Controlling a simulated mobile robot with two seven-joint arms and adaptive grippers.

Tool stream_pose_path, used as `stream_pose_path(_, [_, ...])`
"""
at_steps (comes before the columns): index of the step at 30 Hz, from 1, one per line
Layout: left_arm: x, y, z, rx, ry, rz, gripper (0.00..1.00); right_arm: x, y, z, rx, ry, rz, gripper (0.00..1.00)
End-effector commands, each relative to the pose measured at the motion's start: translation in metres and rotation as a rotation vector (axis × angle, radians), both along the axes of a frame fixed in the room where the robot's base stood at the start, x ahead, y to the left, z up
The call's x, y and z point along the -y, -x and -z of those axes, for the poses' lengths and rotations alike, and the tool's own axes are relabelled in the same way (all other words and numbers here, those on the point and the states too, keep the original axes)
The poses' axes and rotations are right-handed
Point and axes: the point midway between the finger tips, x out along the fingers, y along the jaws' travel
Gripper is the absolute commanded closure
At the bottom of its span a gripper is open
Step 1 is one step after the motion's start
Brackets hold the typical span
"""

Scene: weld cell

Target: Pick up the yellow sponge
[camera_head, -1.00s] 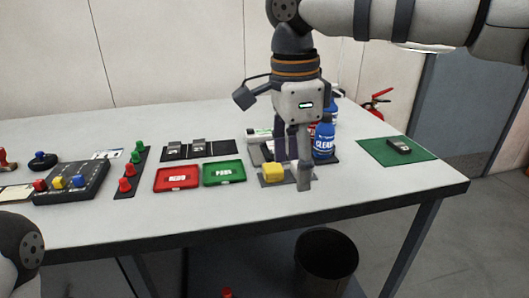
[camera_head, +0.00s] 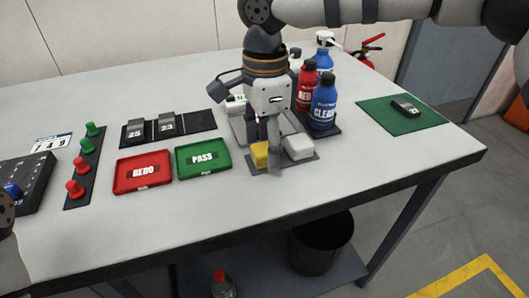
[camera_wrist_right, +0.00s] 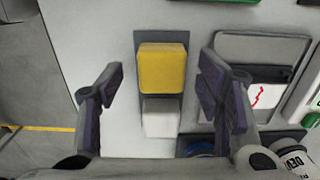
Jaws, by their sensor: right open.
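The yellow sponge (camera_head: 260,155) lies on a dark grey mat (camera_head: 283,165) near the table's front edge, beside a white block (camera_head: 298,147). In the right wrist view the sponge (camera_wrist_right: 162,68) sits between my spread fingers and a little beyond their tips, with the white block (camera_wrist_right: 160,117) nearer. My right gripper (camera_head: 265,160) points down over the mat. It is open and empty, and one finger partly hides the sponge in the head view. In the right wrist view the gripper (camera_wrist_right: 163,85) has clear gaps on both sides of the sponge. My left gripper is not in view.
A red bottle (camera_head: 306,87) and blue bottle (camera_head: 323,103) stand close behind the mat. The green PASS tray (camera_head: 203,173) and red REDO tray (camera_head: 142,188) lie left of it. A green mat (camera_head: 385,122) lies at right. Bare table lies in front.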

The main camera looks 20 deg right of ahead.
Motion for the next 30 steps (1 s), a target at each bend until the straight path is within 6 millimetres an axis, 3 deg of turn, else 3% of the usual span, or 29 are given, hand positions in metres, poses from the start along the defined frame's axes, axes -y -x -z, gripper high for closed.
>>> stream_pose_path(3, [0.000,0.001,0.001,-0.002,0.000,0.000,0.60,0.000,0.000,0.011,0.000,0.000,0.001,0.40])
stream_pose_path(8, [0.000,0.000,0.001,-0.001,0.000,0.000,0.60,0.000,0.000,0.011,0.001,0.000,0.001,0.40])
stream_pose_path(14, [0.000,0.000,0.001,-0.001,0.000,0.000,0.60,0.000,0.000,0.010,0.001,0.001,0.001,0.79])
stream_pose_path(25, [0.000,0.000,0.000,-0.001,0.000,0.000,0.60,0.000,0.000,0.008,0.002,0.001,0.000,0.79])
stream_pose_path(30, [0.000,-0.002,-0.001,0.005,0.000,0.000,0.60,-0.001,-0.001,-0.014,0.005,0.000,0.001,0.79])
